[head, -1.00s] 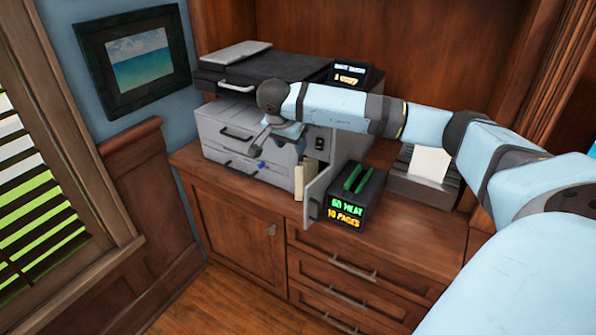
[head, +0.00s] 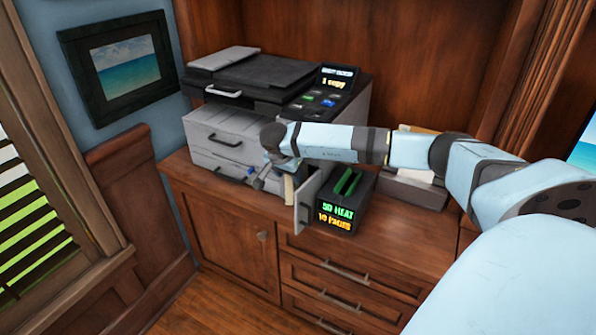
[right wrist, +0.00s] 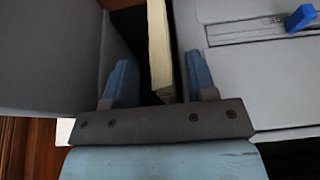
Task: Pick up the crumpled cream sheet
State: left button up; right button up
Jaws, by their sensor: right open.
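The cream sheet (head: 289,188) stands on edge at the printer's open side door, partly hidden by my right arm and the door. In the right wrist view the cream sheet (right wrist: 158,45) is a narrow upright strip. My right gripper (head: 268,180) is at the printer's front corner, beside the sheet. In the right wrist view my right gripper (right wrist: 158,82) is open, with the sheet's near end showing between the fingers, closer to the right one. I cannot tell whether they touch. My left gripper is not in view.
The grey printer (head: 215,135) stands on a wooden cabinet (head: 225,215). Its open door (head: 312,198) is close to the gripper. A black box with green slots and lit text (head: 340,208) stands right of the door. A blue latch (right wrist: 301,18) shows on the printer.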

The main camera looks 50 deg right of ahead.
grip_shut()
jog(key=shift+r, duration=0.2)
